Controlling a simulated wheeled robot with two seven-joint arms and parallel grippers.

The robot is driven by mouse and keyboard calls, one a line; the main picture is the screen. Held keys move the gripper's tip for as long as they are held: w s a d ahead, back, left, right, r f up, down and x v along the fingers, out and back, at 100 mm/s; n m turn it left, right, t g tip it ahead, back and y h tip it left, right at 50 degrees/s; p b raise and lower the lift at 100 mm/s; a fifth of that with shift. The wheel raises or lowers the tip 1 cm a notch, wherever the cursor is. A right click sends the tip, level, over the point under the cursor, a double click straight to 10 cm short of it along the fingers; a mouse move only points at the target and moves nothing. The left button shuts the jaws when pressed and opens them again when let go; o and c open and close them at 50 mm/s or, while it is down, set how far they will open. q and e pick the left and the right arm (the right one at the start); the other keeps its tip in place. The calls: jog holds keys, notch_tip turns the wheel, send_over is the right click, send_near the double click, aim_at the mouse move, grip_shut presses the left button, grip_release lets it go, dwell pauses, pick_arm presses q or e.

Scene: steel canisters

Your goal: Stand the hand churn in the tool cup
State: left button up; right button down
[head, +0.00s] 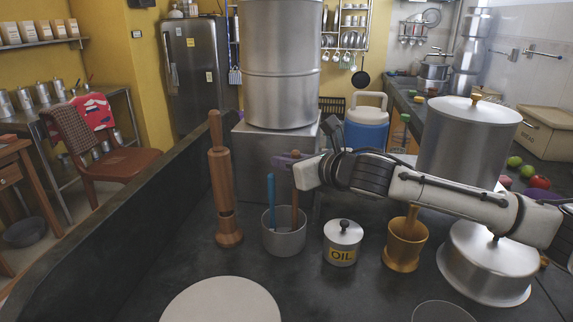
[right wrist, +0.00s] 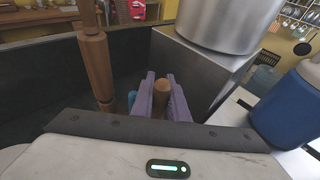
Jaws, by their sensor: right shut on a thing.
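The grey metal tool cup (head: 284,241) stands on the dark counter. A slim brown wooden stick, which I take to be the hand churn (head: 295,196), stands nearly upright with its lower part inside the cup; its lower end is hidden by the cup wall. My right gripper (head: 286,160) is above the cup, its purple fingers shut on the upper part of the stick. In the right wrist view the churn's rounded top (right wrist: 161,87) shows between the two fingers (right wrist: 161,80). A blue handle (head: 271,188) also stands in the cup. My left gripper is not in view.
A tall turned wooden piece (head: 222,185) stands left of the cup. The oil canister (head: 342,243) and a brass mortar with pestle (head: 405,246) stand to the right. A steel drum (head: 283,60) on a metal box is behind. A round pale board (head: 222,302) lies in front.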

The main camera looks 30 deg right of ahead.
jog(key=c, duration=1.7)
grip_release()
jog(key=shift+c, duration=0.2)
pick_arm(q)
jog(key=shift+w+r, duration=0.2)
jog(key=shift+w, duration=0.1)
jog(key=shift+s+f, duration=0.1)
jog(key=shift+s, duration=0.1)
pick_arm(e)
jog(key=v, duration=1.2)
jog(key=shift+s, duration=0.1)
